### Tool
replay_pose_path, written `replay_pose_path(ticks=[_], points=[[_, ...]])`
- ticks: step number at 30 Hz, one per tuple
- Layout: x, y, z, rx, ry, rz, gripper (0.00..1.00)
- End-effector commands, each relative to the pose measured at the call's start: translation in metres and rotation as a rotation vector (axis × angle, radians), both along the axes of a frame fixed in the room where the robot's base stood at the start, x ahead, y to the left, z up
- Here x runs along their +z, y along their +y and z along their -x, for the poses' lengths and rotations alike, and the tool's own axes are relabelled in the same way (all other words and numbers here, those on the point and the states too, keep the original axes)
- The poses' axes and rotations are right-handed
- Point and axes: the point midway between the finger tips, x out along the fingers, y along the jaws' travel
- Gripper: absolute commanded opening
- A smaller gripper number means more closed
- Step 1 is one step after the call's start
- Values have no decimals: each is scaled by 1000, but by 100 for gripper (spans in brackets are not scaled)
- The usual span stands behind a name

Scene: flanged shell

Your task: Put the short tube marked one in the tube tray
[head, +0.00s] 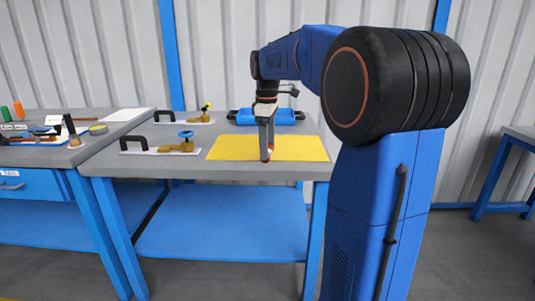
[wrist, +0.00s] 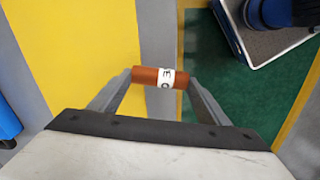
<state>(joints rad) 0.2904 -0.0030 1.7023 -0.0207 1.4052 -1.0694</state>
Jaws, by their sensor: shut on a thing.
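My gripper (head: 266,158) is low over the front part of a yellow mat on the workbench. In the wrist view my gripper (wrist: 160,79) is shut on a short orange-brown tube (wrist: 145,76), held crosswise between the fingertips. The tube has a white label with dark lettering, only partly readable. In the head view the tube is too small to make out well. A blue tray (head: 246,118) with black handles stands behind the mat; its inside cannot be made out. A blue edge (wrist: 8,120) at the wrist view's left is probably this tray.
The yellow mat (head: 230,148) is otherwise clear. A second bench with tools (head: 50,137) stands farther left. The bench's front edge is close to my gripper.

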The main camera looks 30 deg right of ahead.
Motion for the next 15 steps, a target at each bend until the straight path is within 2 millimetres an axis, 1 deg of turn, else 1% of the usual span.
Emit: replay_pose_path(ticks=[1,6,9,12,15], points=[[11,0,-1,0,-4,1,38],[41,0,-1,0,-4,1,38],[54,0,-1,0,-2,1,38],[63,0,-1,0,-2,1,38],[67,0,0,0,-1,0,38]])
